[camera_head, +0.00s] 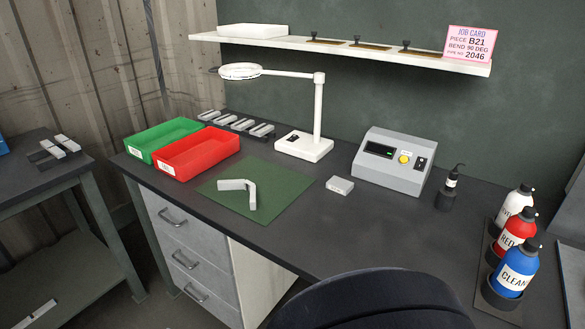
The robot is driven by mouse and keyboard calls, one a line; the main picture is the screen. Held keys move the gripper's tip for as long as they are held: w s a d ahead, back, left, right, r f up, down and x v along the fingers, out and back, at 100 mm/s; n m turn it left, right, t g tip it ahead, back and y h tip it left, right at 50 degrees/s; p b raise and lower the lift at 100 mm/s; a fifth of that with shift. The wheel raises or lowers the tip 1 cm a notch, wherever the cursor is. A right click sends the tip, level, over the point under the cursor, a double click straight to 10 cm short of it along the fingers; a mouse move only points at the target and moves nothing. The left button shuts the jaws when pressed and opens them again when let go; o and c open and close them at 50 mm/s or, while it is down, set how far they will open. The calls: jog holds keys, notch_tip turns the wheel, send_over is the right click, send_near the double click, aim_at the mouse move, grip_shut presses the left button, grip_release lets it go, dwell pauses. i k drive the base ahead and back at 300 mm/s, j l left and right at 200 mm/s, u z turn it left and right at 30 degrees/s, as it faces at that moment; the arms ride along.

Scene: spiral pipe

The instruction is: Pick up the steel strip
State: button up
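A light grey strip (240,189), bent at an angle, lies on the green mat (285,198) on the dark workbench. It looks like the steel strip, though several other pale strips (237,123) sit in a dark rack (262,137) behind the bins. Nothing touches the bent strip from above. My gripper is not in view.
A green bin (160,134) and red bin (197,152) stand left of the mat. Behind are a magnifier lamp (317,110) and grey control box (392,160). A small pale block (340,185) lies right. Bottles (513,270) stand far right. A dark rounded shape (375,300) covers the front edge.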

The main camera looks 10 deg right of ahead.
aim_at(247, 184)
jog(key=i+j+z, duration=0.1)
jog(key=z, duration=0.35)
jog(key=j+z, duration=0.3)
jog(key=z, duration=0.2)
jog(key=j+z, duration=0.25)
jog(key=z, duration=0.2)
jog(key=j+z, duration=0.3)
jog(key=z, duration=0.2)
jog(key=k+j+z, duration=0.1)
jog(key=j, duration=0.3)
jog(key=k+j+z, duration=0.1)
jog(key=j, duration=0.3)
jog(key=k+j+z, duration=0.1)
jog(key=j, duration=0.3)
jog(key=k+j+z, duration=0.1)
jog(key=j, duration=0.25)
jog(key=k+j+z, duration=0.1)
jog(key=j, duration=0.3)
jog(key=k, duration=0.1)
